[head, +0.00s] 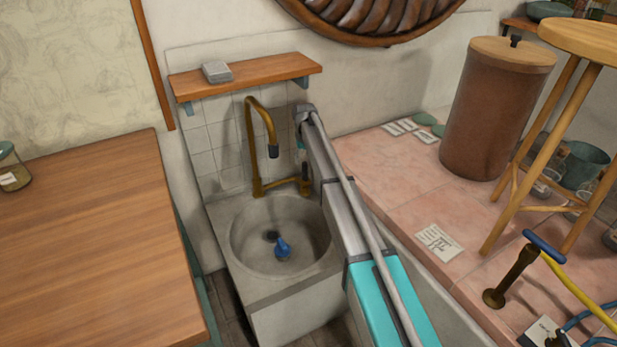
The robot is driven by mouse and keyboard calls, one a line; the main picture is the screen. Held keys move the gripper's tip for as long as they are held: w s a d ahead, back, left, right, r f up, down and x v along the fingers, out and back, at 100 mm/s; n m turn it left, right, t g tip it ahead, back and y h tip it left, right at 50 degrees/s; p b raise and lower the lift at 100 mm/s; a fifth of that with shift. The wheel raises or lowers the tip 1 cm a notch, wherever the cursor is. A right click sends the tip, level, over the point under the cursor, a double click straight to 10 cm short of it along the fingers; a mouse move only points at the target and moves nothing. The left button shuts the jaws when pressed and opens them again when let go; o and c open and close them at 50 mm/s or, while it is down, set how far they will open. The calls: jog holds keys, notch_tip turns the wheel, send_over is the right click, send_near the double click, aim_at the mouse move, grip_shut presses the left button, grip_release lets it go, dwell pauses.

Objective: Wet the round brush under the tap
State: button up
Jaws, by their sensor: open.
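The brass tap (262,125) rises behind the grey stone sink (244,212). Its spout curves over and ends in a dark nozzle above the basin. No water shows coming from it. A brass fitting (283,184) sits at the tap's base. A small blue object (282,247) lies in the basin beside a dark spot; I cannot tell whether it is the round brush. My arm reaches from the bottom edge up along the sink's right side. I cannot make out my gripper's fingers; the arm may hide them. No round brush can be told for sure.
A wooden shelf (250,76) with a grey block (217,71) hangs above the tap. A wooden worktop (90,230) stands at left. Right of my arm, a pink tiled surface (385,170) holds a brown lidded drum (490,115), a stool (545,140) and a brass stand (512,277).

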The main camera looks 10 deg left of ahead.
aim_at(305, 171)
jog(key=shift+f+b, duration=2.9)
jog(key=shift+f, duration=0.35)
grip_shut()
